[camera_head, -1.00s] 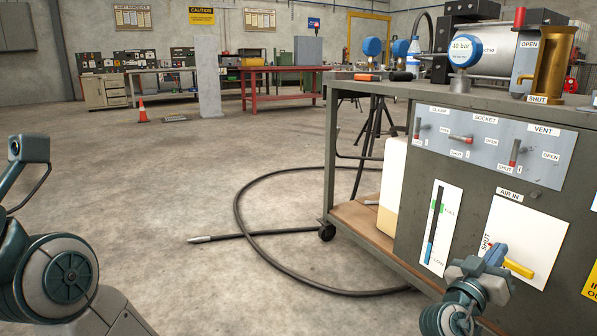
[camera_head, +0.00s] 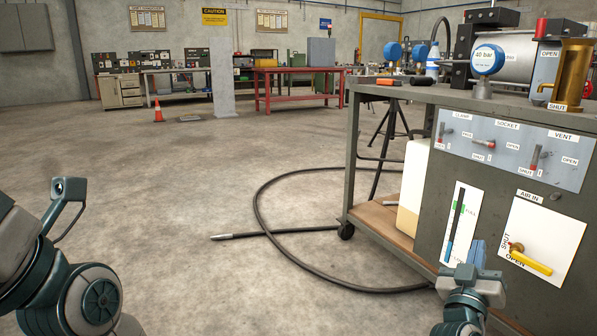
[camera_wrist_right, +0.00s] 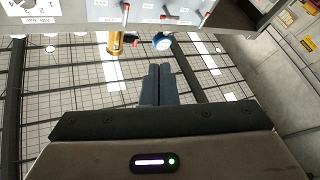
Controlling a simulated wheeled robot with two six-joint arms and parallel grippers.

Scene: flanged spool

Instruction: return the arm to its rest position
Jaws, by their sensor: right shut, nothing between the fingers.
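My right gripper (camera_head: 478,251) is at the lower right of the head view, in front of the grey cart's panel. Its blue fingers are closed together and hold nothing. In the right wrist view the shut fingers (camera_wrist_right: 159,70) point up the picture, below the upside-down panel. The yellow AIR IN handle (camera_head: 530,263) is to the right of the gripper, with a visible gap. It slants down to the right, across the top of the OPEN label. My left arm (camera_head: 85,290) shows at the lower left; its gripper is not in view.
The cart (camera_head: 570,208) fills the right side, with a gauge (camera_head: 487,60) and a brass part (camera_head: 573,75) on top. A black hose (camera_head: 262,215) loops over the floor beside it. The floor between my left arm and the cart is otherwise clear.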

